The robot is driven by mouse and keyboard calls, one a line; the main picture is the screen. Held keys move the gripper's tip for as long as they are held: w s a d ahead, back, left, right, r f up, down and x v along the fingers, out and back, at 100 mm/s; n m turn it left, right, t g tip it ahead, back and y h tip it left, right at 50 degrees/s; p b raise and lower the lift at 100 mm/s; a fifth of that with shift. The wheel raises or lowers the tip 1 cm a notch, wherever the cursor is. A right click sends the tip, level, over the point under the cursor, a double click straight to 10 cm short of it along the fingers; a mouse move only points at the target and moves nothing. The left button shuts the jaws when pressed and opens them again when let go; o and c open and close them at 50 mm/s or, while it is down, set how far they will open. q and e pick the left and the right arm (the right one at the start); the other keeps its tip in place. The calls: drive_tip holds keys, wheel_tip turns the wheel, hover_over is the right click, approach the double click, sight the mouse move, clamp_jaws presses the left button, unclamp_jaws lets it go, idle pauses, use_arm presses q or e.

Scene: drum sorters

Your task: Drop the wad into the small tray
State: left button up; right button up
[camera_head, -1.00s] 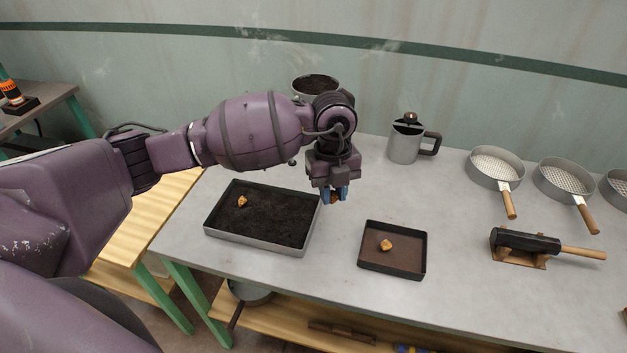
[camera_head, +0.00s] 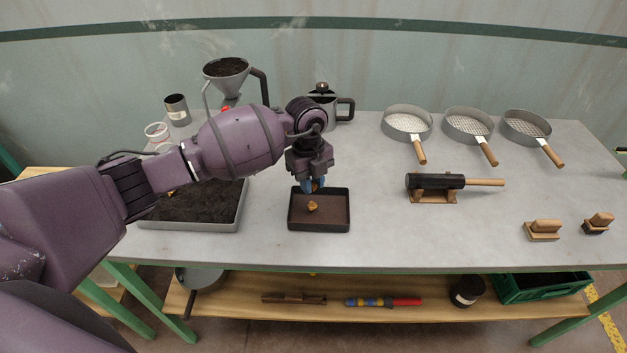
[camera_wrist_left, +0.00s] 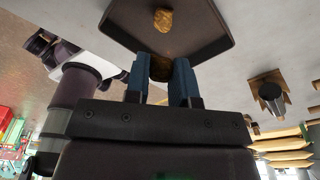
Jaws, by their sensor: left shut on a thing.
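My left gripper (camera_head: 314,186) is shut on a brown wad (camera_wrist_left: 160,68), which sits between its blue fingertips. It holds the wad above the back part of the small dark tray (camera_head: 320,228). In the left wrist view the small tray (camera_wrist_left: 205,45) lies beyond the fingertips. Another golden-brown wad (camera_head: 312,206) rests on the tray's brown floor and also shows in the left wrist view (camera_wrist_left: 163,20). The held wad is mostly hidden by the fingers in the head view. My right gripper is not in view.
A large tray of dark soil (camera_head: 205,208) lies to the left, partly behind my arm. A black cylinder on a wooden stand (camera_head: 434,182) is to the right, with several sieves (camera_head: 408,122) behind. A jug (camera_head: 330,108) and a funnel (camera_head: 227,68) stand at the back.

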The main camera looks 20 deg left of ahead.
sight(312, 204)
use_arm(q)
wheel_tip(312, 204, down, 4)
drive_tip(key=b, duration=0.2)
drive_tip(key=shift+f+b, duration=0.1)
drive_tip(key=shift+b, duration=0.2)
drive_tip(key=shift+f+b, duration=0.5)
drive_tip(key=shift+f, duration=0.1)
drive_tip(key=o, duration=0.7)
wheel_tip(312, 204, up, 11)
drive_tip(key=a+p, duration=0.1)
drive_tip(key=shift+w, duration=0.4)
drive_tip(key=shift+f, duration=0.15)
